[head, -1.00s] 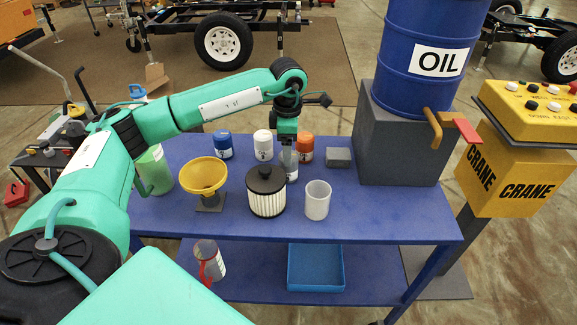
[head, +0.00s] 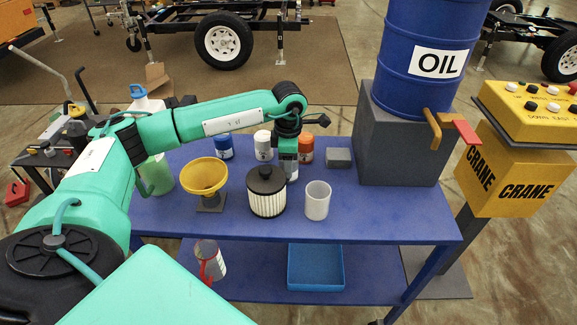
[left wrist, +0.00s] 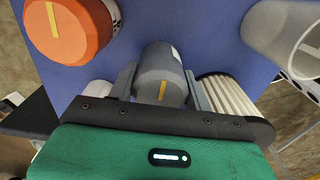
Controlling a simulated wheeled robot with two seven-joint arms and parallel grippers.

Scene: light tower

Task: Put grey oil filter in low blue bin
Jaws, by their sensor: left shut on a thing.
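The grey oil filter (left wrist: 162,78) is a small grey cylinder with a yellow stripe on its top. In the left wrist view it sits between the two fingers of my left gripper (left wrist: 162,92), which is shut on it. In the head view the filter (head: 292,174) shows only in part below my left gripper (head: 289,160), behind the black-topped pleated filter. It appears upright at the blue tabletop; I cannot tell whether it touches it. The low blue bin (head: 316,268) is an open, empty tray on the lower shelf. My right gripper is out of view.
The pleated filter (head: 266,192), a white cup (head: 317,200) and a yellow funnel (head: 204,177) stand near the gripper. Orange (head: 306,149), white (head: 263,145) and blue (head: 223,146) filters stand behind. A red-handled jug (head: 209,260) is on the lower shelf (head: 255,275).

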